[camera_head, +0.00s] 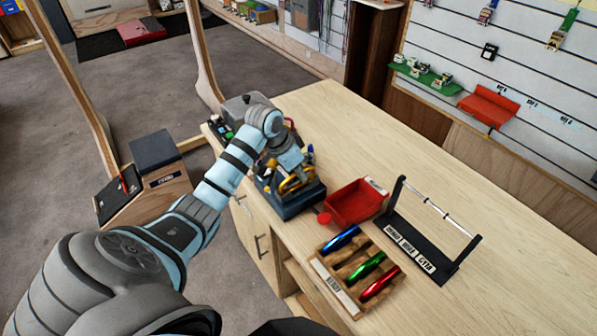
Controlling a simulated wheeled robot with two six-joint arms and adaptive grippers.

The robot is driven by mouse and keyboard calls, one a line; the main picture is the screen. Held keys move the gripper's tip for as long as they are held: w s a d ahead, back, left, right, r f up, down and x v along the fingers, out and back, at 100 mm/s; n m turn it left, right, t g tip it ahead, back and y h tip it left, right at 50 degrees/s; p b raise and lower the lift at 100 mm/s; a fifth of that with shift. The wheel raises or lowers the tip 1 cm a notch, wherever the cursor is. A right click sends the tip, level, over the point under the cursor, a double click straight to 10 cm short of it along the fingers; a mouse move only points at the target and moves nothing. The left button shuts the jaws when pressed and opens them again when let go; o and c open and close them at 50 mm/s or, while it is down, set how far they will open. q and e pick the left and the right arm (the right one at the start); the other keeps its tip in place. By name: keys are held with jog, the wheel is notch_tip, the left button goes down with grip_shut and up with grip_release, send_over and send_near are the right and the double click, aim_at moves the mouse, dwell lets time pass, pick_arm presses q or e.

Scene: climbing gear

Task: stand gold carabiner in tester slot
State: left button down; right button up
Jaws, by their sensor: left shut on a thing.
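The gripper is shut on a gold piece (298,184) that looks like the gold carabiner. The fingers and the arm partly cover it, so its tilt is unclear. I cannot tell whether it touches the box or sits in a slot. My right gripper is not in view.
A red open bin (354,204) stands right of the box. A wooden tray (336,287) holds blue, green and red pieces in front. A black stand with a metal bar (432,263) is further right. A grey case (238,107) sits behind the arm. The back right of the bench is clear.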

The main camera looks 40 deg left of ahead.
pick_arm(q)
jog(key=shift+f, duration=0.55)
jog(key=c, duration=1.6)
grip_release()
jog(key=shift+c, duration=0.2)
